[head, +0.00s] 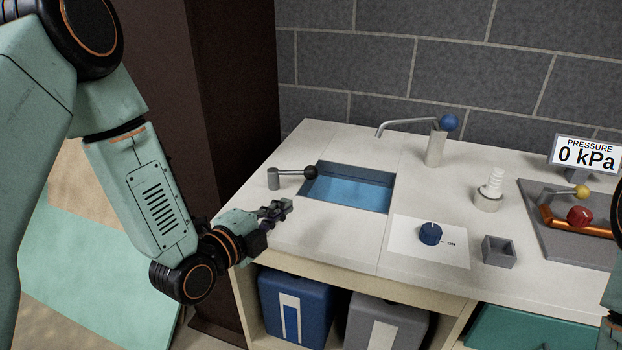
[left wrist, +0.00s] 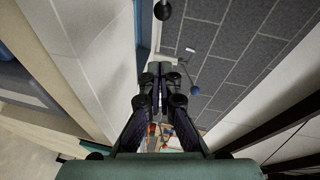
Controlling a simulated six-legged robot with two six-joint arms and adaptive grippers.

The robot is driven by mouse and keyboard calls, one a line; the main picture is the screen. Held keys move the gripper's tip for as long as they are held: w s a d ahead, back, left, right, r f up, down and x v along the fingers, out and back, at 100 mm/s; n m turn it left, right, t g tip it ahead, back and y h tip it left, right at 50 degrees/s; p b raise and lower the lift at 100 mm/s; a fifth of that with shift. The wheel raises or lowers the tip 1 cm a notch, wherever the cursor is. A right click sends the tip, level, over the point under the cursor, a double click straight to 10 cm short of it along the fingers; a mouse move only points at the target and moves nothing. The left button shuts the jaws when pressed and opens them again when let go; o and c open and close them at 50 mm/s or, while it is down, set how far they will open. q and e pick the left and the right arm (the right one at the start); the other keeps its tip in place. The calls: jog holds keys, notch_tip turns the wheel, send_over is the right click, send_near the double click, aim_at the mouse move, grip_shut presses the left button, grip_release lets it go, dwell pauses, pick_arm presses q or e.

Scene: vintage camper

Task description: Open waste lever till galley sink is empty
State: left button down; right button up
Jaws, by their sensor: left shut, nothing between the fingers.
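The galley sink (head: 348,190) is a rectangular basin in the pale counter, with blue water standing in it. The waste lever (head: 291,172) is a grey lever on a short post at the sink's left, its black ball knob lying over the sink's back left corner. A black ball that looks like this knob (left wrist: 162,10) shows at the top of the left wrist view. My left gripper (head: 281,208) is shut and empty, in front of the lever and left of the sink, apart from the knob. My right gripper is out of view.
A tap (head: 436,146) with a blue ball stands behind the sink. A display (head: 586,154) reads 0 kPa. Blue (head: 297,306) and grey (head: 386,318) containers stand below.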

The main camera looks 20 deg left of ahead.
pick_arm(q)
jog(key=shift+w+d, duration=0.1)
jog(key=shift+w, duration=0.15)
jog(key=shift+d+r, duration=0.15)
jog(key=shift+r, duration=0.05)
jog(key=shift+s+r, duration=0.2)
jog(key=shift+s, duration=0.25)
jog(key=shift+w+f, duration=0.1)
jog(key=shift+w, duration=0.1)
jog(key=b+x, duration=0.1)
jog(key=x, duration=0.9)
jog(key=shift+w+f, duration=0.15)
jog(key=shift+w, duration=0.1)
jog(key=shift+w+a+f, duration=0.25)
jog(key=shift+w+a, duration=0.45)
jog(key=shift+w, duration=0.3)
jog(key=shift+w+a, duration=0.4)
jog(key=shift+w, duration=0.1)
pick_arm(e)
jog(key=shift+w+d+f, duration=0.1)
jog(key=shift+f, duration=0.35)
